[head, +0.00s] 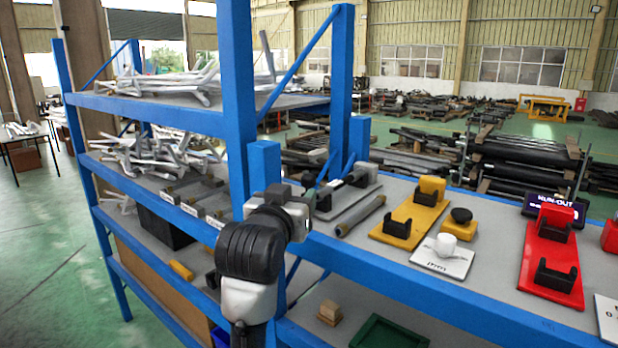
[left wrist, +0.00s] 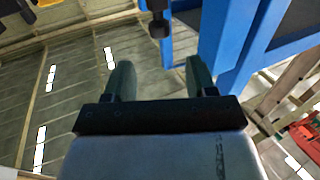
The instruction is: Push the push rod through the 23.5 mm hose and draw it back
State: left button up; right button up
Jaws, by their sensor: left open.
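My left gripper (head: 304,208) is at the front edge of the blue rack, beside a blue post, in the head view. In the left wrist view its two dark fingers (left wrist: 157,78) are apart with nothing between them. A dark tube with brownish ends (head: 360,216) lies on the rack shelf to the right of the gripper, apart from it. Several more dark tubes (head: 197,187) lie on the shelf left of the post, behind small white labels. I cannot tell which is the 23.5 mm hose or the push rod. My right gripper is not in view.
A yellow stand (head: 398,230), a white label plate with a white knob (head: 444,256) and a red stand (head: 549,262) occupy the right shelf. The blue post (head: 238,100) rises close by the gripper. Metal parts (head: 160,85) fill the upper shelf. Green floor is free at left.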

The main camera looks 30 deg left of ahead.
aim_at(306, 179)
pick_arm(q)
jog(key=p+x, duration=0.4)
jog(key=x, duration=0.5)
jog(key=shift+w+r, duration=0.1)
jog(key=shift+w+a, duration=0.25)
jog(key=shift+w, duration=0.3)
grip_shut()
